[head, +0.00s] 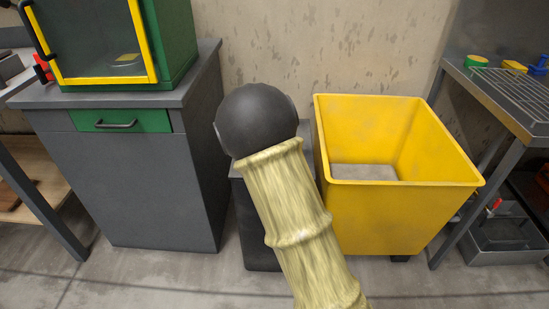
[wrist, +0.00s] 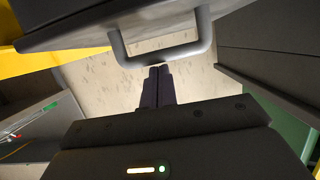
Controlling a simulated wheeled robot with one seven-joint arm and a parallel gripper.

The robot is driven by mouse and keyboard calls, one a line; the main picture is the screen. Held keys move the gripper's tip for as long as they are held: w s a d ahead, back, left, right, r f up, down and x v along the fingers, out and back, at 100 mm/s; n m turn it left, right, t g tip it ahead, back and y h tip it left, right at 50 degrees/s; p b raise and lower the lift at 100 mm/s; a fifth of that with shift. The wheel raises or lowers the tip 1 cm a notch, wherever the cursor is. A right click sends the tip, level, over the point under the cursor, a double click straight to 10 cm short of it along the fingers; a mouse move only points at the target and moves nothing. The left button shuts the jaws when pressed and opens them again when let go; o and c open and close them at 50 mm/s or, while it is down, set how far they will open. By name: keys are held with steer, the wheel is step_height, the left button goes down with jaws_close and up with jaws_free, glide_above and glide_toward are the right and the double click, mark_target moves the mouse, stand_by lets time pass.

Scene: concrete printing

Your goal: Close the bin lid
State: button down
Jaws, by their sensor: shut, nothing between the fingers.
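A dark bin (head: 257,235) stands on the floor between the grey cabinet and the yellow bin. My arm covers most of it in the head view, so I cannot tell its lid's angle there. In the wrist view a dark panel (wrist: 85,22), which looks like part of this bin or its lid, crosses the top left. A grey bar handle (wrist: 203,40) is fixed to it. My gripper (wrist: 158,70) is shut and empty, its tips close by the handle's bar; I cannot tell whether they touch. The head view hides my gripper behind my arm.
A yellow open-topped bin (head: 330,135) stands close on the right. A grey cabinet (head: 150,190) with a green drawer (head: 120,119) is on the left, carrying a green and yellow box (head: 172,40). A metal table (head: 490,95) is at the far right. The wall is behind.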

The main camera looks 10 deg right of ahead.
steer(key=f, duration=0.1)
steer(key=s+f, duration=0.1)
steer(key=f, duration=0.1)
steer(key=shift+a+g, duration=0.15)
steer(key=shift+g, duration=0.25)
step_height(320, 180, up, 7)
steer(key=p, duration=0.4)
steer(key=s+a+f, duration=0.2)
steer(key=s+f, duration=0.3)
steer(key=s, duration=0.3)
steer(key=shift+f+t, duration=0.15)
steer(key=shift+t, duration=0.25)
